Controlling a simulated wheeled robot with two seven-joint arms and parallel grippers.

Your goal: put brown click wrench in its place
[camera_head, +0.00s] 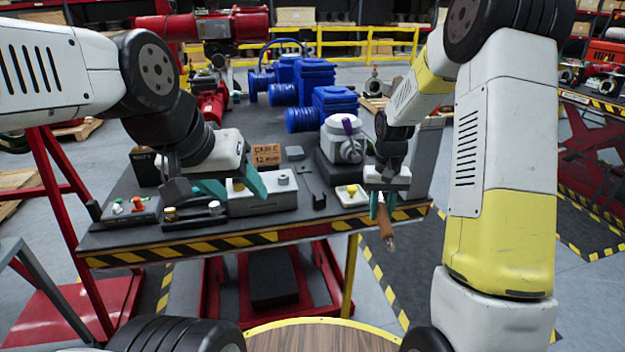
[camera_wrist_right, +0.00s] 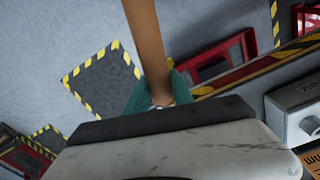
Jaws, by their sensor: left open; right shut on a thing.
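The brown click wrench (camera_head: 387,236) hangs handle-down from my right gripper (camera_head: 382,204), just off the front right edge of the table. My right gripper's teal fingers are shut on it. In the right wrist view its brown handle (camera_wrist_right: 148,45) extends away from between the fingers (camera_wrist_right: 158,92); its head is hidden. My left gripper (camera_head: 232,187) is open and empty over the grey box on the table. I cannot tell which spot is the wrench's place; a dark tool-shaped piece (camera_head: 314,187) lies at the table's middle.
The table (camera_head: 340,225) has a striped front edge.

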